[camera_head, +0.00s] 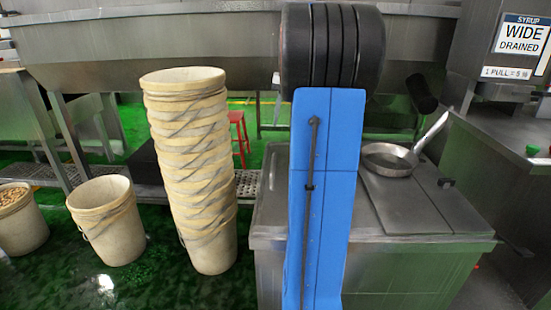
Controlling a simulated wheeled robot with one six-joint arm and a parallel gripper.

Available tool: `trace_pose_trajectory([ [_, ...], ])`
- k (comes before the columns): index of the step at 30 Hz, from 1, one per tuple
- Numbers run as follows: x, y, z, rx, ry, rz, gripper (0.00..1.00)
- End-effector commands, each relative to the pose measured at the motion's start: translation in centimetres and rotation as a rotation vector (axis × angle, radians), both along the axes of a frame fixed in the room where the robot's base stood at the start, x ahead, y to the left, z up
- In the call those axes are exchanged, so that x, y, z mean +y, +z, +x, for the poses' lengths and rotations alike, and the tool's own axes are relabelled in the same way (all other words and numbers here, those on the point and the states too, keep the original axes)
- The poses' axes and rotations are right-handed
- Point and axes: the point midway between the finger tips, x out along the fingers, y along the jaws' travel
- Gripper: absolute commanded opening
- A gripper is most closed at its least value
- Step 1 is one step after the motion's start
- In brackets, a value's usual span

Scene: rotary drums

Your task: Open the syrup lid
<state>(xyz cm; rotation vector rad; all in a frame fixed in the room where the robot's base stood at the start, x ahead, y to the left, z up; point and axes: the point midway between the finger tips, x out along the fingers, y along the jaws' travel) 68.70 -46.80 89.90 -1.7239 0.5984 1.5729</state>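A steel tank (370,262) stands right of centre with a flat grey lid (408,210) lying shut on its top. A small dark knob (446,183) sits near the lid's right edge. A steel pan (388,160) with its handle pointing up and right rests on the back of the lid. A sign reading SYRUP, WIDE, DRAINED (522,38) is on a steel housing at the upper right, behind the tank. My blue and black arm links cover the tank's left part. I cannot see my gripper.
A tall stack of beige buckets (195,160) stands left of the tank, with a single bucket (108,222) and a filled bucket (20,220) farther left. A long steel trough (150,55) spans the back. A dark cylinder (420,93) hangs above the pan. Green floor shows at front left.

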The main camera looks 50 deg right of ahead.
Motion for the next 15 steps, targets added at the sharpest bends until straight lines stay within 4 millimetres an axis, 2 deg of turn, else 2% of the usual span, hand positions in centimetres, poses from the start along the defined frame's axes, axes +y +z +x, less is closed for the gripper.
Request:
trace_pose_trajectory([
  [15,1.3,-9.0,1.3,0.002,0.002,0.002,0.36],
])
